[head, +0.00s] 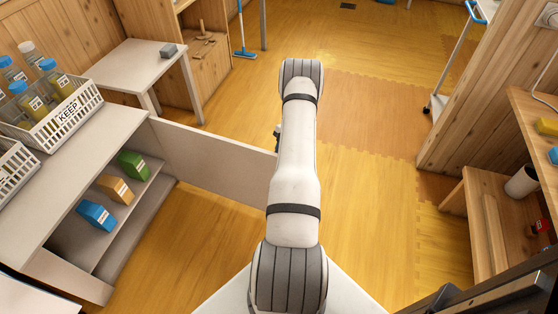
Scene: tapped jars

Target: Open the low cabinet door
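The low cabinet (130,130) stands at the left with its front open. Its pale door (215,165) is swung out from the far end of the front and reaches right, to behind my arm. Inside, a blue box (96,214), an orange box (116,188) and a green box (133,164) stand on a shelf. My arm stretches forward across the middle. A small dark part of what looks like my gripper (277,138) shows beside the arm, near the door's free end. The fingers are hidden, and I cannot tell whether they touch the door.
A white basket (68,121) marked KEEP holds several jars on the cabinet top; another basket (14,168) is nearer. A small table (142,68) stands beyond. A wooden bench (485,215) and a trolley (455,65) are at the right. The floor between is clear.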

